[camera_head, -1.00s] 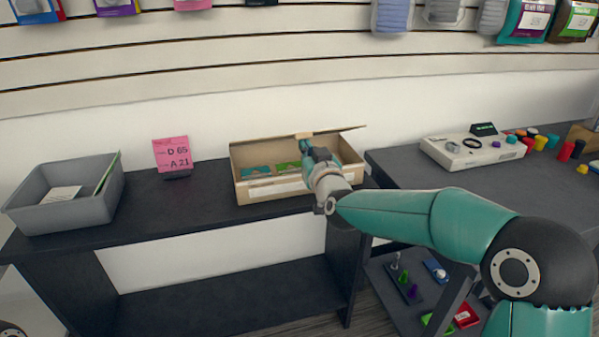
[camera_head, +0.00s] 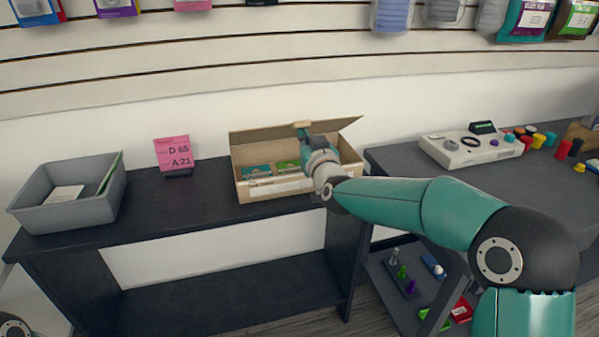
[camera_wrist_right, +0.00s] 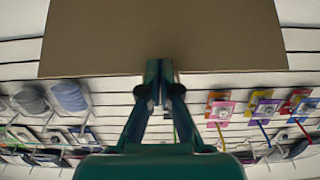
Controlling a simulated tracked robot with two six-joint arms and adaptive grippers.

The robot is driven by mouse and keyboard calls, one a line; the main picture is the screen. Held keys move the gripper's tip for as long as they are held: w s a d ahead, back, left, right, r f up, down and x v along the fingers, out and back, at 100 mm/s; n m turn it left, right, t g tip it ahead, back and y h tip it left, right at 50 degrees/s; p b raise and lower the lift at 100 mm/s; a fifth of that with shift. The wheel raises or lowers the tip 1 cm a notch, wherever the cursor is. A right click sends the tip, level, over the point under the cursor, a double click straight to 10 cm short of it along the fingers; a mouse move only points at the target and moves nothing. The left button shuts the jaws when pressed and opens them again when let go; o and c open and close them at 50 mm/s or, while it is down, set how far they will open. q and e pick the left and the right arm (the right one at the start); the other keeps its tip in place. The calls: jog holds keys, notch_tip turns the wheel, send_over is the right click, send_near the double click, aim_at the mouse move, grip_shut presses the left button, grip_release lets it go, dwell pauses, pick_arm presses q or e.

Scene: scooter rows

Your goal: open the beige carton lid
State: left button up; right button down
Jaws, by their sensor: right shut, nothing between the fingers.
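The beige carton (camera_head: 270,188) stands on the dark shelf unit, with green and teal packets inside. Its lid (camera_head: 262,137) is raised and tilted up at the back. My right gripper (camera_head: 303,133) is shut and empty, over the carton, with its tips close to the lid's front edge. In the right wrist view the shut fingers (camera_wrist_right: 159,70) point at the lid (camera_wrist_right: 165,38), their tips at its edge; I cannot tell if they touch. My arm hides the carton's right part. Only a bit of my left arm shows at the lower left corner.
A grey bin (camera_head: 70,205) with papers stands at the left of the shelf unit (camera_head: 150,222). A pink sign (camera_head: 173,153) stands between bin and carton. The right-hand table holds a white device (camera_head: 470,150) and several coloured pieces. The slatted wall is behind.

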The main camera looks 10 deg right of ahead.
aim_at(303, 125)
jog(key=shift+w+r+p, duration=1.1)
jog(key=shift+w+p, duration=0.05)
jog(key=shift+w+r, duration=0.1)
jog(key=shift+w, duration=0.1)
jog(key=shift+w+a+r+p, duration=0.1)
jog(key=shift+w+r+p, duration=0.15)
jog(key=shift+w+p, duration=0.7)
jog(key=shift+w+r+p, duration=0.25)
jog(key=shift+w+p, duration=0.45)
jog(key=shift+w, duration=0.65)
jog(key=shift+w+r+p, duration=0.15)
jog(key=shift+w+p, duration=0.75)
jog(key=shift+w, duration=0.05)
jog(key=shift+w+r+p, duration=0.1)
jog(key=shift+w+p, duration=0.75)
jog(key=shift+w, duration=0.1)
jog(key=shift+w+p, duration=0.45)
jog(key=shift+w, duration=0.15)
